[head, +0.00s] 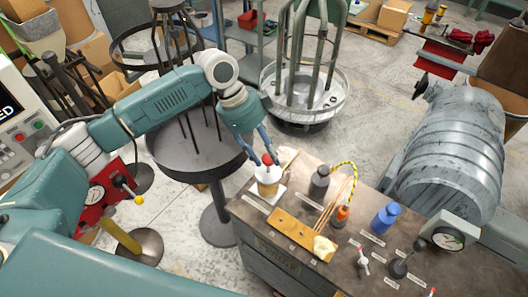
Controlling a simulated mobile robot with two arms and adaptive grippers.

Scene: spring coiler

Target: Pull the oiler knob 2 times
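The oiler looks like a small white reservoir with amber liquid (268,186) on the left end of the bench top, with a red knob (267,160) on top. My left gripper (265,160) reaches down from above, its two blue-grey fingers on either side of the red knob. The fingertips are at knob height. I cannot tell whether they touch the knob or have closed on it. The oiler stands upright on a white base. My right gripper is not in view.
A round dark stand (195,150) is left of the bench. A large grey motor housing (450,150) is at right.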

